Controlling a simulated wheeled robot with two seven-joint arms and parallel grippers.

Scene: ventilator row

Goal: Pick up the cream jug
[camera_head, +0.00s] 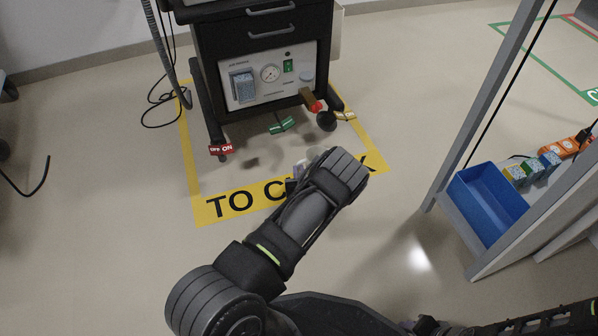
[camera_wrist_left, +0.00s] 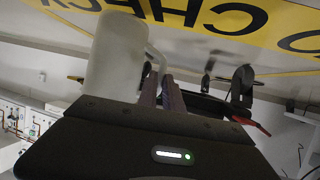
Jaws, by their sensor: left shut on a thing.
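The cream jug (camera_wrist_left: 116,55) shows large and pale in the left wrist view, with its handle towards the fingers. My left gripper (camera_wrist_left: 163,92) is shut on it at the handle side. The exact contact at the handle is hard to make out. In the head view my left forearm and wrist hide most of the gripper (camera_head: 295,172), and only a small pale part of the jug (camera_head: 314,154) shows beside the wrist. The jug is over or near the yellow floor marking. My right gripper does not show; only dark parts of my right arm show at the bottom right.
A dark equipment cart (camera_head: 268,75) with drawers and a gauge panel stands behind, with red and green tags near its base. A blue bin (camera_head: 488,205) sits on a grey-framed rack at the right. A yellow floor marking (camera_head: 212,210) surrounds the cart. Cables lie at the left.

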